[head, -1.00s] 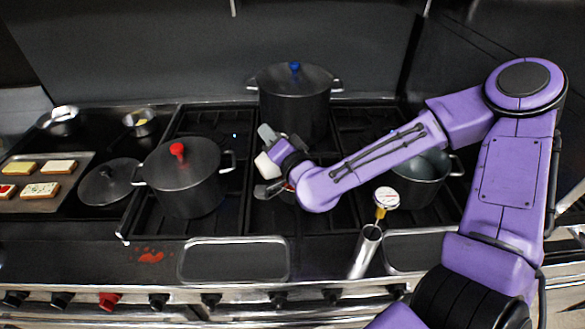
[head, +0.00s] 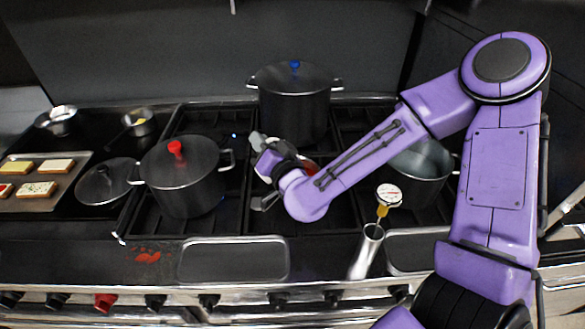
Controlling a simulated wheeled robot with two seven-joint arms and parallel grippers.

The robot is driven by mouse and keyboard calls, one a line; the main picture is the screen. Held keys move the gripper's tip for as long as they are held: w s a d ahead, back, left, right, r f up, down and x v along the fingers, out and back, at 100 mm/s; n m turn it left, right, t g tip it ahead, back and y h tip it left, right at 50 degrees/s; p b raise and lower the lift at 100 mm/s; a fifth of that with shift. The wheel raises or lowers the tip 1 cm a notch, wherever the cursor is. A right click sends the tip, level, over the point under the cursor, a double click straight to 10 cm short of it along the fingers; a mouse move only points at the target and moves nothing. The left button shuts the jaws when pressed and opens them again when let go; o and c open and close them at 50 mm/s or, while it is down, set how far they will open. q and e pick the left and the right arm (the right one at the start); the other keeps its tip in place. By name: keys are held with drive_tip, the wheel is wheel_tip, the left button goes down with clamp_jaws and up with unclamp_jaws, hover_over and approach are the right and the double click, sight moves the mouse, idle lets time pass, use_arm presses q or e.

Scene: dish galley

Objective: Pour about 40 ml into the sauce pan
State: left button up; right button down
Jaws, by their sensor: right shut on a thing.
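My right gripper (head: 258,172) is over the middle of the stove, between the pot with the red knob (head: 182,180) and the open pot at right. It is shut on a pale thing (head: 265,161), mostly hidden by the fingers and wrist, so I cannot tell its full shape or tilt. A reddish patch (head: 308,166) shows just behind my wrist; what holds it is hidden. The open grey pot (head: 421,168) stands at right, partly behind my forearm. I cannot tell which vessel is the sauce pan. No pouring stream is visible. My left gripper is out of view.
A lidded pot with a blue knob (head: 293,105) stands at the back. A tray of bread slices (head: 72,183), a loose lid (head: 105,183) and small bowls (head: 139,122) are at left.

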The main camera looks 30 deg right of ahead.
drive_tip(key=shift+d, duration=0.1)
drive_tip(key=shift+w+a, duration=0.1)
drive_tip(key=shift+a, duration=0.1)
drive_tip(key=shift+d, duration=0.1)
drive_tip(key=shift+r, duration=0.1)
drive_tip(key=shift+a+n, duration=0.25)
drive_tip(key=shift+n, duration=0.35)
drive_tip(key=shift+w+a+n, duration=0.1)
drive_tip(key=shift+a+n, duration=0.4)
drive_tip(key=shift+n, duration=0.4)
drive_tip(key=shift+a+f+n, duration=0.3)
drive_tip(key=shift+f+n, duration=0.1)
drive_tip(key=shift+d, duration=0.15)
